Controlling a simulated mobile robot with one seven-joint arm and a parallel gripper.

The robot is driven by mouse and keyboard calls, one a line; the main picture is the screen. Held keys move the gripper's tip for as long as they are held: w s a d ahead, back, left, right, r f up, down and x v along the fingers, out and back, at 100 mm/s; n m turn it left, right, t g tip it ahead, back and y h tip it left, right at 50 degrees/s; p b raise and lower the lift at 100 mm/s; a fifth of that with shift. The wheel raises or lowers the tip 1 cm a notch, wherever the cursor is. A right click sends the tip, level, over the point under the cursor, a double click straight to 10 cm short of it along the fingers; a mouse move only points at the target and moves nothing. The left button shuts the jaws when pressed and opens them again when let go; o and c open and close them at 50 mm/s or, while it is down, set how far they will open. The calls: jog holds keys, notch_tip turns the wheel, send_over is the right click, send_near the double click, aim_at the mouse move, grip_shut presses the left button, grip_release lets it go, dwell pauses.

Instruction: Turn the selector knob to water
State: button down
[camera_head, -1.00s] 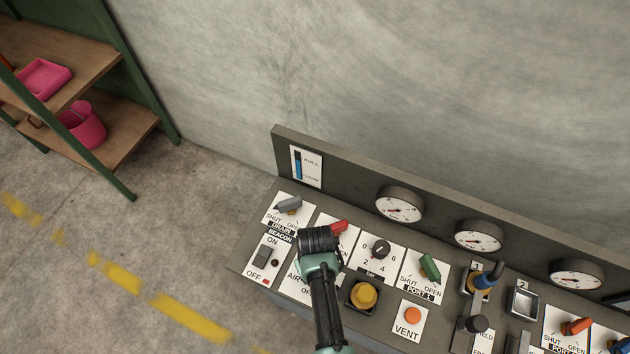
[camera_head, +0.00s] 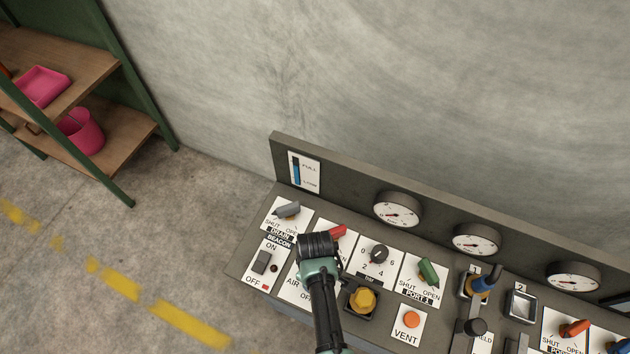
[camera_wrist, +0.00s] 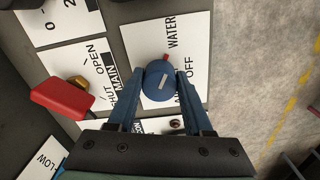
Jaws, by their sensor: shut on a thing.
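The selector knob (camera_wrist: 158,78) is a round blue knob with a pale line on its face and a small red mark at its edge. It sits on a white plate (camera_wrist: 140,40) lettered WATER and OFF, with a third word partly hidden by my finger. The red mark is on the side toward WATER. My gripper (camera_wrist: 163,88) has its two blue fingers closed on opposite sides of the knob. In the head view my gripper (camera_head: 320,244) covers the knob; only AIR and part of OFF show beside it.
A red handle (camera_wrist: 62,95) on the SHUT/OPEN MAIN plate stands close beside my fingers. In the head view, a black numbered dial (camera_head: 379,253), a yellow knob (camera_head: 362,299), a grey drain handle (camera_head: 287,210) and a beacon switch (camera_head: 262,262) surround my gripper.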

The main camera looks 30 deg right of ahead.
jog(key=shift+c, duration=1.5)
grip_release()
notch_tip(320, 180, up, 13)
jog(key=b, duration=0.1)
